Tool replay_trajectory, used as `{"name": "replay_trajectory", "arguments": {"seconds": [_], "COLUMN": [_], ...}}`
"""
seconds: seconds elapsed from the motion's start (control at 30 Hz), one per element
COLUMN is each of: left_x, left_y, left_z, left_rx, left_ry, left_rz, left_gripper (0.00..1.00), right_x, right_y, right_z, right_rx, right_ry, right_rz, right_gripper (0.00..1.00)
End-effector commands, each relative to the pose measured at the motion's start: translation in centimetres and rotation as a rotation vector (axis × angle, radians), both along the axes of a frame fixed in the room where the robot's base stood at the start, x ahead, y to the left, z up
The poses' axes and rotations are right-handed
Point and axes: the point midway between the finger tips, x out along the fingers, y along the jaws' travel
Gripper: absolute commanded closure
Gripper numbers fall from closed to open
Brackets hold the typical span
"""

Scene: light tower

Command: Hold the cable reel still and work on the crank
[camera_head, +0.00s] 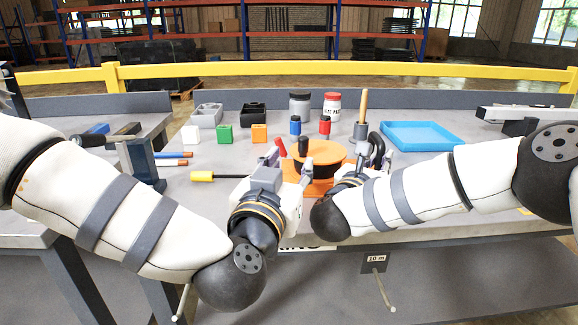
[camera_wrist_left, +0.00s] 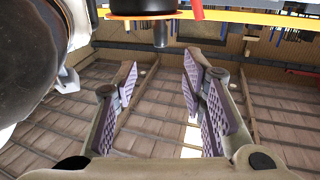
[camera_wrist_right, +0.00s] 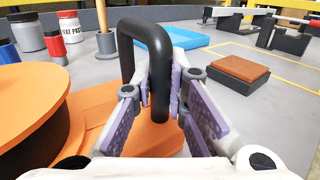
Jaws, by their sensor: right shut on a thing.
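The cable reel (camera_head: 320,152) has an orange top disc over a black drum and an orange base; its disc and base also show in the right wrist view (camera_wrist_right: 30,100). A short black crank knob (camera_head: 303,146) stands on the disc's left side. My left gripper (camera_head: 284,165) is open beside the reel's left front, with nothing between its fingers in the left wrist view (camera_wrist_left: 160,78). My right gripper (camera_wrist_right: 161,85) is shut on the black loop handle (camera_wrist_right: 150,38) at the reel's right side. Its fingertips are partly hidden in the head view.
A yellow-handled screwdriver (camera_head: 202,176) lies left of the reel. A blue tray (camera_head: 420,136) is at the back right. Jars (camera_head: 300,105), small bottles and coloured blocks (camera_head: 225,133) stand behind. A "10 m" label (camera_head: 376,258) is on the table front.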

Motion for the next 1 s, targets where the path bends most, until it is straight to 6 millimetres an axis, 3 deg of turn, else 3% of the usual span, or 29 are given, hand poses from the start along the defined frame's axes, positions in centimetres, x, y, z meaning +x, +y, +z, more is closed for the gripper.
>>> {"name": "replay_trajectory", "arguments": {"seconds": [0.03, 0.17, 0.3, 0.4, 0.57, 0.7, 0.8, 0.87, 1.0], "left_x": [0.0, 1.0, 3.2, 4.0, 4.9, 6.4, 7.1, 7.4, 8.7], "left_y": [0.0, 0.1, -0.2, 0.0, 2.8, 6.3, 7.8, 7.9, 6.1], "left_z": [0.0, -1.3, -4.6, -5.2, -4.1, -1.6, -0.6, -0.3, -0.2], "left_rx": [-0.001, -0.04, -0.253, -0.51, -0.932, -1.21, -1.305, -1.326, -1.329], "left_ry": [0.001, 0.104, 0.455, 0.699, 0.902, 0.896, 0.871, 0.865, 0.864], "left_rz": [0.0, -0.002, -0.068, -0.179, -0.345, -0.432, -0.46, -0.467, -0.472], "left_gripper": [0.69, 0.98, 1.0, 1.0, 1.0, 1.0, 1.0, 1.0, 1.0], "right_x": [0.0, 0.0, 0.0, 0.0, 0.0, 0.0, 0.0, 0.0, 0.0], "right_y": [-0.1, -0.1, -0.1, -0.1, -0.1, 0.0, 0.0, 0.0, 0.0], "right_z": [0.1, 0.1, 0.1, 0.1, 0.1, 0.1, 0.1, 0.0, 0.0], "right_rx": [-0.001, -0.001, -0.001, -0.001, -0.001, -0.001, -0.001, -0.001, -0.001], "right_ry": [-0.001, -0.001, -0.001, -0.001, -0.001, -0.001, -0.001, -0.001, -0.001], "right_rz": [-0.003, -0.003, -0.003, -0.003, -0.002, -0.001, 0.0, 0.0, 0.001], "right_gripper": [1.0, 1.0, 1.0, 1.0, 1.0, 1.0, 1.0, 1.0, 1.0]}}
